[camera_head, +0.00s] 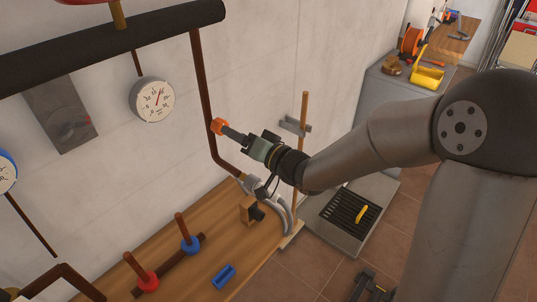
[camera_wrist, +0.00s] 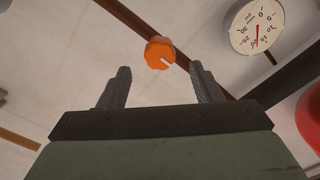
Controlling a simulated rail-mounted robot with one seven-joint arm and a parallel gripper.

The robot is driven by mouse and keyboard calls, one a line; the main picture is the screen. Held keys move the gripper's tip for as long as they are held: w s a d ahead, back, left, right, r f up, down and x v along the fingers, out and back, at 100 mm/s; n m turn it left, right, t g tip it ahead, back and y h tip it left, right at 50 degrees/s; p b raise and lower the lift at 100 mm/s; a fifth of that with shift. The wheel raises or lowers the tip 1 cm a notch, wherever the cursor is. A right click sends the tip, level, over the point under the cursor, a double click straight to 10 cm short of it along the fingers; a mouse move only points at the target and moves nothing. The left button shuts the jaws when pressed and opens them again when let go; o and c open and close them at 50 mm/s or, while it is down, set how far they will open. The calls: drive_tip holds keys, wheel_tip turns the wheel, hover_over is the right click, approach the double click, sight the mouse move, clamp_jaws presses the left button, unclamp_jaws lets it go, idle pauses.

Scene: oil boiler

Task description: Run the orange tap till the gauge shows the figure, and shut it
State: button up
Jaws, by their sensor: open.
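The orange tap (camera_head: 217,126) is a round knob on a brown vertical pipe on the wall. My gripper (camera_head: 229,132) points at the tap from the right. In the wrist view my gripper (camera_wrist: 161,68) is open, and the tap shows between and beyond its fingers. Whether a finger touches it, I cannot tell. A round white gauge (camera_head: 153,100) with a red needle hangs left of the tap. It also shows inverted in the wrist view (camera_wrist: 262,27); its exact reading is unclear.
A blue-rimmed gauge (camera_head: 5,172) is at the left edge, and a grey wall plate (camera_head: 60,115) lies between the gauges. A thick dark pipe (camera_head: 110,45) runs above. Below, a wooden bench (camera_head: 190,270) carries red (camera_head: 148,282) and blue (camera_head: 190,245) fittings.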

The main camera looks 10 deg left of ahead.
drive_tip(key=v, duration=1)
drive_tip(key=shift+s+b, duration=0.2)
drive_tip(key=shift+b, duration=0.1)
drive_tip(key=shift+d, duration=0.15)
